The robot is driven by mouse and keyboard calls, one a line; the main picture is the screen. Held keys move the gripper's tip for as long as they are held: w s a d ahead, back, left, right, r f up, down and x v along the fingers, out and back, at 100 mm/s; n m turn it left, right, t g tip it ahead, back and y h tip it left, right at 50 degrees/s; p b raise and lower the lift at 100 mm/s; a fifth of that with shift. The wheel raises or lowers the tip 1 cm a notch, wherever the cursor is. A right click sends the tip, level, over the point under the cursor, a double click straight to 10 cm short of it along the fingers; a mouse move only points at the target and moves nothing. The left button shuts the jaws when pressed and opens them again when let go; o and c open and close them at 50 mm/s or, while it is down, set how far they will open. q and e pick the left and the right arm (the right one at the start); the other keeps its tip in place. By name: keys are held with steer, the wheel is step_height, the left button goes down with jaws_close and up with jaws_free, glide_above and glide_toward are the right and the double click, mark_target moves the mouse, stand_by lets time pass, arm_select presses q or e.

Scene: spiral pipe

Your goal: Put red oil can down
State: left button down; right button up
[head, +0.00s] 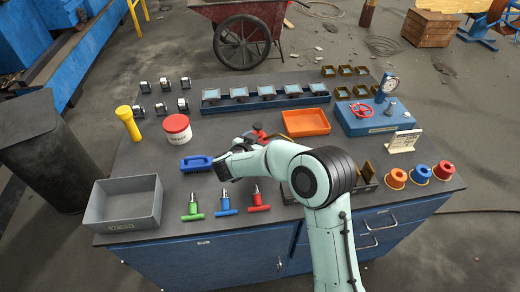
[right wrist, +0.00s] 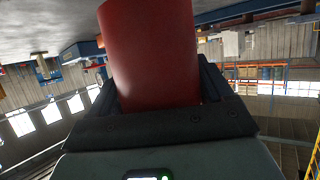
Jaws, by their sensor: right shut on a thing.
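A red oil can (right wrist: 152,50) fills the middle of the right wrist view, and my right gripper (right wrist: 160,88) is shut on its body, with dark fingers on both sides. In the head view a small red part of what looks like the oil can (head: 258,131) shows just beyond my right wrist, over the middle of the workbench (head: 330,222). My arm hides the rest of it and most of the gripper there. I cannot tell whether the can touches the bench. My left gripper is not in view.
An orange tray (head: 305,122) is to the right. Blue, green and red T-handled tools, a grey bin (head: 122,204) and colored spools (head: 420,174) stand nearer the front.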

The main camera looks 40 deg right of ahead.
steer(key=shift+f, duration=1.85)
steer(key=shift+f, duration=0.1)
steer(key=o, duration=1.2)
steer(key=shift+o, duration=0.2)
steer(key=shift+a, duration=0.15)
steer(key=v, duration=1.2)
steer(key=shift+b, duration=0.35)
